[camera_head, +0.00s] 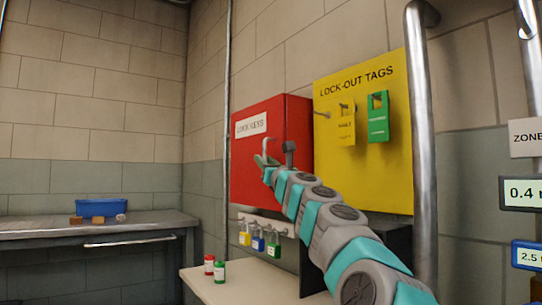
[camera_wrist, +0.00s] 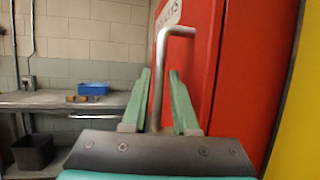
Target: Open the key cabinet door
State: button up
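The red key cabinet (camera_head: 292,125) hangs on the wall, and its front door (camera_head: 243,170) bears a "LOCK KEYS" label. The door looks shut. A bent metal handle (camera_head: 253,143) stands out from the door. My gripper (camera_head: 266,160) is at the door front by the handle. In the wrist view the two green fingers of my gripper (camera_wrist: 160,78) stand apart. The handle (camera_wrist: 159,75) runs upright between them, with gaps visible on both sides. The red door (camera_wrist: 196,75) lies behind the right finger. The handle's lower part is hidden behind my gripper's body.
A yellow lock-out tag board (camera_head: 372,180) is right of the cabinet. Red and green canisters (camera_head: 220,270) stand on a pale shelf (camera_head: 248,292). A vertical pipe (camera_head: 421,130) rises right. A bench (camera_head: 60,228) with a blue bin (camera_head: 103,207) stands left.

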jog(key=shift+w+a+r, duration=0.1)
jog(key=shift+w+r, duration=0.1)
jog(key=shift+c, duration=0.2)
grip_shut()
dwell(1.2)
